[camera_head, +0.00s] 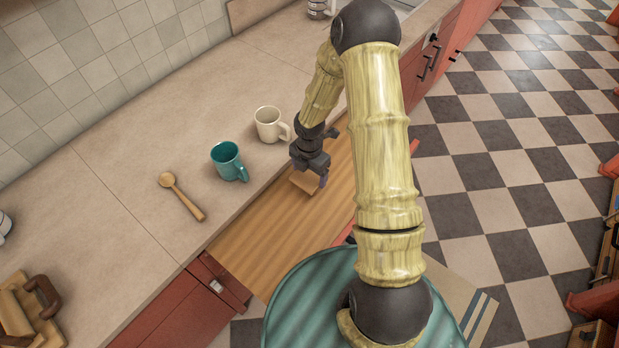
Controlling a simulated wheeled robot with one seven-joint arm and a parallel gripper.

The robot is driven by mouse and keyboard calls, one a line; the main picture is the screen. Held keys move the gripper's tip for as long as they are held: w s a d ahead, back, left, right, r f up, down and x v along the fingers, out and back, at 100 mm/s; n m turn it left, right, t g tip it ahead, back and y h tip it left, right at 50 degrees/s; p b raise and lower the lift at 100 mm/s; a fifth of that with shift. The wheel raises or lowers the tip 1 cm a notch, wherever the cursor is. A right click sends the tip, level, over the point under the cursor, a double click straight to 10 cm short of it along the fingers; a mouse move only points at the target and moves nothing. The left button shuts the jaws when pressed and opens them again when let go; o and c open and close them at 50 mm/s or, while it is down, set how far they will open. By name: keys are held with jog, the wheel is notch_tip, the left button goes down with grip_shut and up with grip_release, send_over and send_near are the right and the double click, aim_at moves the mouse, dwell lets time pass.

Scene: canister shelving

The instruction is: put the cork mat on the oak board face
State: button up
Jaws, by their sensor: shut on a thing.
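The cork mat (302,184) is a small, flat tan piece at my gripper's fingertips, partly hidden by them. My gripper (317,178) is shut on it, over the far part of the oak board. The oak board (262,232) is a long, grained wooden surface along the counter's front side. Its near part is bare, and my arm hides some of its right side. I cannot tell whether the mat touches the board.
A teal mug (228,162) and a cream mug (268,125) stand on the counter, left of my gripper. A wooden spoon (182,197) lies further left. A wooden item with a dark handle (40,292) is at lower left. Checkered floor (510,200) lies to the right.

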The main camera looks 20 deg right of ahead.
aim_at(310, 175)
jog(key=shift+f+p, duration=0.3)
jog(key=shift+f, duration=1.55)
jog(key=shift+f, duration=0.15)
jog(key=o, duration=1)
notch_tip(310, 175, up, 12)
jog(key=shift+r+b, duration=0.15)
jog(key=shift+b, duration=0.3)
